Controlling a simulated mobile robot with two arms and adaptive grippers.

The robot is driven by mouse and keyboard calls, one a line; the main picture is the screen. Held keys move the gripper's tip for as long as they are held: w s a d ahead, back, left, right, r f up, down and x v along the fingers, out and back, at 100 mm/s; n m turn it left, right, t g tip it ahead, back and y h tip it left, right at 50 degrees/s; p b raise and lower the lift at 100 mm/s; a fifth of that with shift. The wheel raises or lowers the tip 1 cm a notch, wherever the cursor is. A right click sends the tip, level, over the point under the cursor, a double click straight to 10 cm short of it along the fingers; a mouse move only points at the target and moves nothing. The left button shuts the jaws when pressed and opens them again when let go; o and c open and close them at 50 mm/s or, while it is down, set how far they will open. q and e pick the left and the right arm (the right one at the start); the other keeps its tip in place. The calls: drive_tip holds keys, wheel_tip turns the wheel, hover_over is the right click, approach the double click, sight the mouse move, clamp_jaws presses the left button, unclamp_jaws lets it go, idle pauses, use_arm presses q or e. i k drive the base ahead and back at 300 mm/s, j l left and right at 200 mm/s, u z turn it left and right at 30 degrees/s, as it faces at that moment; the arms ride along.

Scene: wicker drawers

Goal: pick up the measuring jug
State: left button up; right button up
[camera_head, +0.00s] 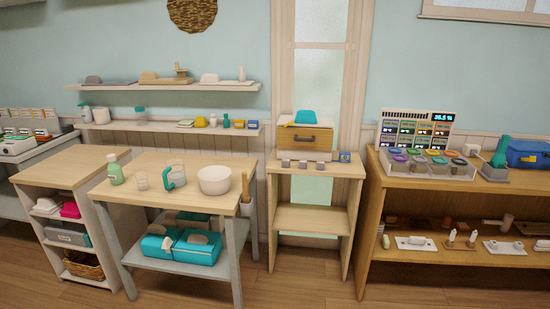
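A clear jug with a teal handle (169,181), which looks like the measuring jug, stands upright on the light wooden top of a grey-legged table (168,203) at the left. A small clear cup (141,180) and a green bottle (114,169) stand to its left. A white bowl (214,181) stands close to its right. Neither of my grippers shows in the head view, so I cannot see what they hold.
Teal cases (197,248) sit on the table's lower shelf. A utensil holder (248,205) is at the table's right side. A narrow wooden stand (316,169) with a small drawer box (305,138) is right of it. Open floor (300,290) lies in front.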

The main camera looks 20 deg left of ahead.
sight(174, 171)
drive_tip(key=i+l+u, duration=0.1)
drive_tip(key=i+u, duration=0.25)
drive_tip(key=i, duration=0.25)
drive_tip(key=i+l+u, duration=0.35)
drive_tip(key=i, duration=0.2)
drive_tip(key=i+l+u, duration=0.35)
drive_tip(key=i, duration=0.2)
